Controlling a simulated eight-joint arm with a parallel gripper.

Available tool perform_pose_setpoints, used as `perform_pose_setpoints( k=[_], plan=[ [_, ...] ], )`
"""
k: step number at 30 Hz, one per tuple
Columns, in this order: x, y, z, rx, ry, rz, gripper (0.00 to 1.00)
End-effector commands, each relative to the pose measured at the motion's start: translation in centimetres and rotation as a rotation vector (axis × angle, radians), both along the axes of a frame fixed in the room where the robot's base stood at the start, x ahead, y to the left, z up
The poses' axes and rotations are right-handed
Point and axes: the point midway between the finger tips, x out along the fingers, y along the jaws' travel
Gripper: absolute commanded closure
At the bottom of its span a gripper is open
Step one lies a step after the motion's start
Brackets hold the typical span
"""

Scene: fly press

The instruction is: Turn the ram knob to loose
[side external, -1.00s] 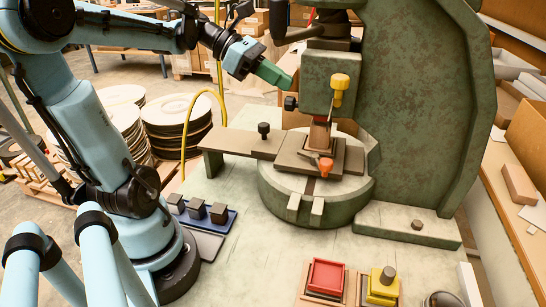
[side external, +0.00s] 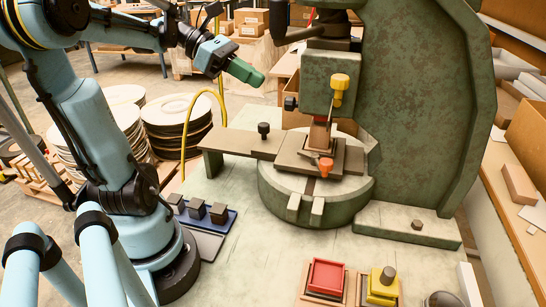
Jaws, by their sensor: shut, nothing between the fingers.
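The fly press's green ram block (side external: 331,82) hangs above the round bed (side external: 310,205). A yellow knob (side external: 340,82) with a yellow stem stands on its front, and a small black knob (side external: 291,103) sticks out of its left side. I cannot tell which of them is the ram knob, nor read any loose or tight mark. My gripper (side external: 260,80) has green fingers, shut and empty. It is in the air to the left of the ram block, up and left of the black knob, apart from both knobs.
An orange knob (side external: 326,166) sits on the tooling on the bed. A flat bar (side external: 228,141) with a black knob (side external: 264,130) reaches left. A yellow hose (side external: 184,135) arches at left. A blue tray (side external: 209,219) of dark blocks and red (side external: 326,277) and yellow boxes stand in front.

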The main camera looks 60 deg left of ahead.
Motion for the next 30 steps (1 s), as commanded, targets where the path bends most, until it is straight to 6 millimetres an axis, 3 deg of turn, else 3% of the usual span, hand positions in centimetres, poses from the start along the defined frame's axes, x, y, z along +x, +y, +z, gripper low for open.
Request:
perform_pose_setpoints(
  k=[9, 30],
  plan=[
    [-2.3, -1.4, -0.7, 0.0, 0.0, 0.0, 1.0],
    [2.3, -6.0, -0.7, 0.0, 0.0, -0.001, 1.0]
  ],
)
